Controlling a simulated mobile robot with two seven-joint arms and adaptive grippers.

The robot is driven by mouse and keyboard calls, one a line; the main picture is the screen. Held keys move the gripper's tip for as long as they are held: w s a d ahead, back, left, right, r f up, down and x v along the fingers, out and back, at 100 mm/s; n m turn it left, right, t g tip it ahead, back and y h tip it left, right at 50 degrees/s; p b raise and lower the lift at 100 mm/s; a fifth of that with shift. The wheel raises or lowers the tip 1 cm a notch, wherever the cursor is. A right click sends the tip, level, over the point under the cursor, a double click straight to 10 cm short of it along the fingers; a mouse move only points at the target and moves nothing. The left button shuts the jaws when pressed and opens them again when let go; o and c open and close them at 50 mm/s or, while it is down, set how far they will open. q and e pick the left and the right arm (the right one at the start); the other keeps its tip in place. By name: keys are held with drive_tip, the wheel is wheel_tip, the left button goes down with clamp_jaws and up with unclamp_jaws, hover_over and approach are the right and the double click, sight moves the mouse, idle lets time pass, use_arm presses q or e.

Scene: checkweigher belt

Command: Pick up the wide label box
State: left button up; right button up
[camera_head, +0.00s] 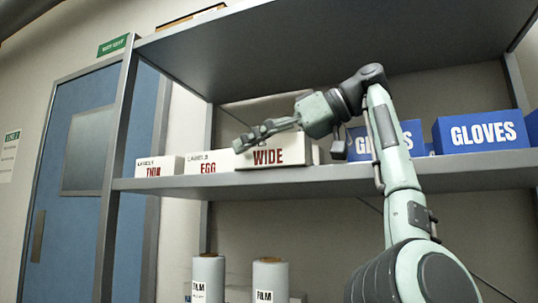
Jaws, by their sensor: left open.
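The wide label box (282,154) is white with "WIDE" in dark red on its front. It stands on the middle shelf, right of the box marked "EGG". My left gripper (245,140) is open and sits at the upper left part of the wide box, pointing left in the picture. The fingers cover part of the box's top edge, and I cannot tell whether they touch it. No box is seen held between them. My right gripper is not in view.
The box marked "EGG" (208,168) and another label box (153,170) stand to the left on the shelf (330,178). Blue gloves boxes (482,132) stand to the right. An upper shelf (300,45) hangs above my arm. Film rolls (270,283) stand below.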

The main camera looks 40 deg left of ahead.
use_arm(q)
drive_tip(key=c, duration=1.5)
drive_tip(key=shift+r, duration=0.1)
drive_tip(key=shift+c, duration=0.2)
